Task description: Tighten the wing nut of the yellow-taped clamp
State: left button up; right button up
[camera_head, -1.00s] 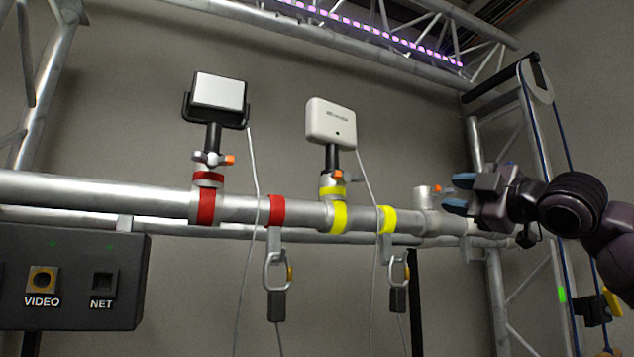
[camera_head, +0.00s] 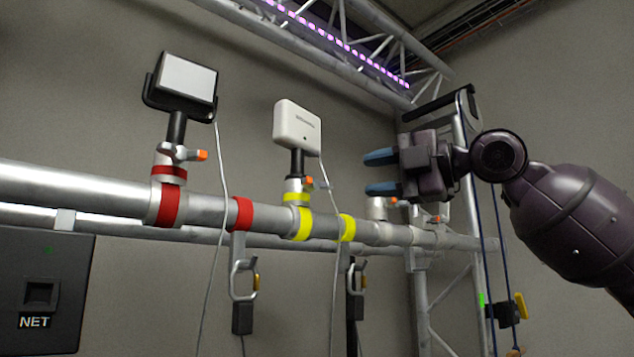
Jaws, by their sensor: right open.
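The yellow-taped clamp (camera_head: 302,222) sits on the silver truss tube and carries a post with a white box-shaped device (camera_head: 297,126) on top. Its wing nut (camera_head: 309,184), with an orange tip, sticks out on the right side of the clamp's neck, just above the upper yellow band. My right gripper (camera_head: 365,173) is open and empty, with blue fingertips pointing left. In the picture it is right of the wing nut and slightly above it, with a gap between them. My left gripper is not in view.
A red-taped clamp (camera_head: 167,203) holds a light panel (camera_head: 187,80) to the left. Red and yellow tape bands with hanging carabiners (camera_head: 243,282) lie along the tube. A bare clamp (camera_head: 379,208) stands below my right gripper. Thin cables hang from both devices.

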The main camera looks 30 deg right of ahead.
aim_at(323, 182)
jog(key=p+x, duration=0.1)
jog(key=x, duration=0.1)
jog(key=p+x, duration=0.1)
jog(key=shift+w+a+r+p, duration=0.25)
jog(key=shift+w+a+p, duration=0.05)
jog(key=p+x, duration=0.2)
jog(key=x, duration=0.3)
jog(key=shift+w+a+f+p, duration=0.15)
jog(key=shift+w+a+p, duration=0.05)
jog(key=shift+w+p, duration=0.15)
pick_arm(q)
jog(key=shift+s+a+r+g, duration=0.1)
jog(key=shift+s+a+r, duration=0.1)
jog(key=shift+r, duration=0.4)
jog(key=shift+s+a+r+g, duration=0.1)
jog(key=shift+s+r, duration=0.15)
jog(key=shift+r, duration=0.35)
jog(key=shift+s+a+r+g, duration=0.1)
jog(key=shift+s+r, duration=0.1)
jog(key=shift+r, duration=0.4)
pick_arm(e)
jog(key=shift+w+a+f, duration=0.1)
jog(key=shift+w+a, duration=0.2)
jog(key=shift+w, duration=0.25)
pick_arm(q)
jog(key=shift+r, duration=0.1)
pick_arm(e)
grip_shut()
